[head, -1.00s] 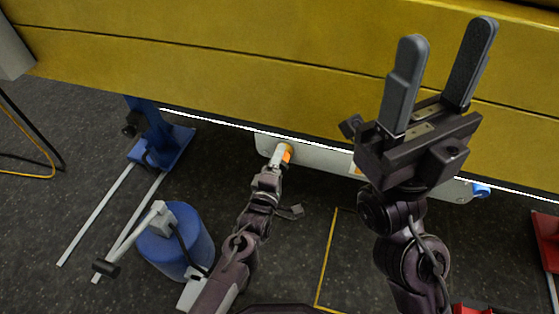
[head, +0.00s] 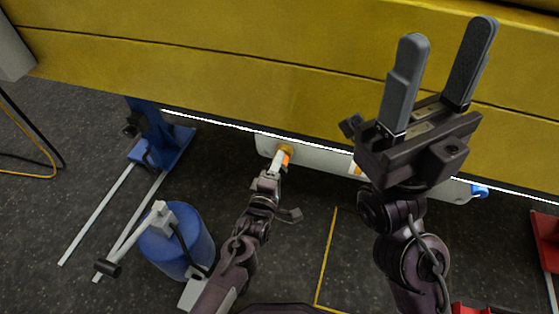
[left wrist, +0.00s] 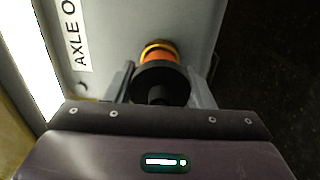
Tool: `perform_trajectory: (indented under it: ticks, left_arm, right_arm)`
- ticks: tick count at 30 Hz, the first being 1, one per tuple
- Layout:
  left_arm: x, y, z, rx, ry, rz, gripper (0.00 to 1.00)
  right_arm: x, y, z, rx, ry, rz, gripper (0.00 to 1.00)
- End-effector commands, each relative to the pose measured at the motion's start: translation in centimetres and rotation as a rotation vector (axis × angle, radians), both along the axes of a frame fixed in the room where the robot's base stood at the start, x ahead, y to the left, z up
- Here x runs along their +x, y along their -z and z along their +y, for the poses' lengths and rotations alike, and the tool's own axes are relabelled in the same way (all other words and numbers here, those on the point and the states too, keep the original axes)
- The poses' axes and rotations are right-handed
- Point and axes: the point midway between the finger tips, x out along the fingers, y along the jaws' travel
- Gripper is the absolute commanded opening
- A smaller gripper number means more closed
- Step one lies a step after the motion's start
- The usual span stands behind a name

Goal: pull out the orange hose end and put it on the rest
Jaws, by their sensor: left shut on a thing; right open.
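The orange hose end shows in the left wrist view (left wrist: 160,54) as an orange body with a wide black collar, against a grey panel (left wrist: 115,35). In the head view the orange hose end (head: 286,158) is small at the panel (head: 325,157) under the yellow boom. My left gripper (head: 279,160) is shut on it; in the left wrist view the fingers (left wrist: 160,85) stand on both sides of the black collar. A yellow ring sits where the hose end meets the panel. My right gripper (head: 434,80) is open and empty, fingers pointing up. I cannot make out the rest.
The yellow boom (head: 230,50) spans the top. A blue stand (head: 155,140) and a blue cylinder (head: 178,242) stand at the left. A second orange part (head: 357,168) and a blue part (head: 480,191) show along the panel. Dark floor lies open below.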

Motion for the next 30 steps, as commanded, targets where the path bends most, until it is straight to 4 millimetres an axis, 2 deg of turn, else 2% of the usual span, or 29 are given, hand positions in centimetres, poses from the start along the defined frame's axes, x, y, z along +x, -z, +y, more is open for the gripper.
perform_trajectory:
  ticks: [30]
  left_arm:
    - [-3.9,-0.2,1.3,0.0,0.0,-0.001,0.06]
  right_arm:
    - [0.0,-3.0,0.0,-0.002,-0.001,-0.001,0.54]
